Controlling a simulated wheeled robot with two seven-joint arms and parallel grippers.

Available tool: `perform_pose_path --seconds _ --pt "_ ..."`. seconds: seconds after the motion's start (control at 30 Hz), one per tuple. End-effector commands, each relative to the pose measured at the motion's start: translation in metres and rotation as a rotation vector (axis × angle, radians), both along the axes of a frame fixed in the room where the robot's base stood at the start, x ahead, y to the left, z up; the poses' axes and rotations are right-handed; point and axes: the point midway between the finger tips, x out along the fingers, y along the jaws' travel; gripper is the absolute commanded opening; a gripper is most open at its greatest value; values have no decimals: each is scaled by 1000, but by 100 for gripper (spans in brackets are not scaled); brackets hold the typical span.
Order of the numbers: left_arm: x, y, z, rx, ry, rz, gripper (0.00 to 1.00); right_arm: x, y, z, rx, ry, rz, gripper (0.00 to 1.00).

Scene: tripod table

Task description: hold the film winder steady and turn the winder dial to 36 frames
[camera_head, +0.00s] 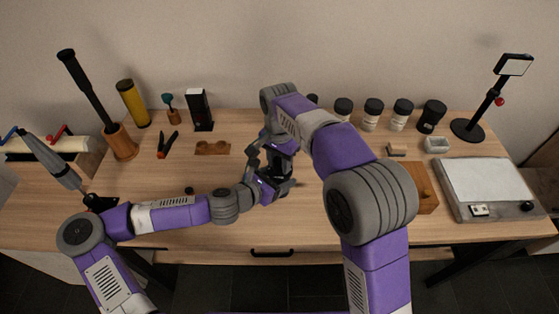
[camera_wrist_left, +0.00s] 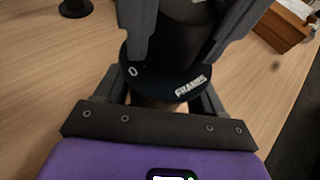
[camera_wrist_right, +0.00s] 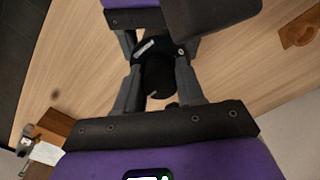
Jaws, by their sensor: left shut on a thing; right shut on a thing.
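The film winder (camera_wrist_left: 160,77) is a black round body with white "0" and "FRAMES" lettering on its rim, seen in the left wrist view. My left gripper (camera_wrist_left: 185,45) is shut around it from both sides. In the right wrist view a dark round part, the winder dial (camera_wrist_right: 158,78), lies between the fingers of my right gripper (camera_wrist_right: 156,60), which is shut on it. A white label shows beside it. In the head view both grippers meet at the table's middle, the right gripper (camera_head: 266,154) above the left; they hide most of the winder. The dial's reading is not legible.
Several lidded jars (camera_head: 372,115) stand at the back right. A light panel (camera_head: 488,184) and wooden box (camera_head: 425,188) are to the right. A brown holder (camera_head: 212,148), pliers (camera_head: 167,145) and yellow cylinder (camera_head: 132,104) are to the left. The front middle is mostly clear.

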Motion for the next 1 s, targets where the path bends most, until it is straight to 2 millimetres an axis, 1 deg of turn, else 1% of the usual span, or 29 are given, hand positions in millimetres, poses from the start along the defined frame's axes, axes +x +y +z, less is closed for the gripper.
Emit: perform_pose_path --seconds 0.3,0.7,0.73,0.9,1.0 --pt "0 0 0 1 1 0 28 0 0 1 0 -2 -74 8" --pt "0 0 0 1 1 0 28 0 0 1 1 -2 -79 8" --pt "0 0 0 1 1 0 28 0 0 1 1 -2 -79 40" --pt "0 0 0 0 1 0 28 0 0 1 0 -1 -79 64" --pt "0 0 0 0 1 0 28 0 0 0 0 -1 -78 64"
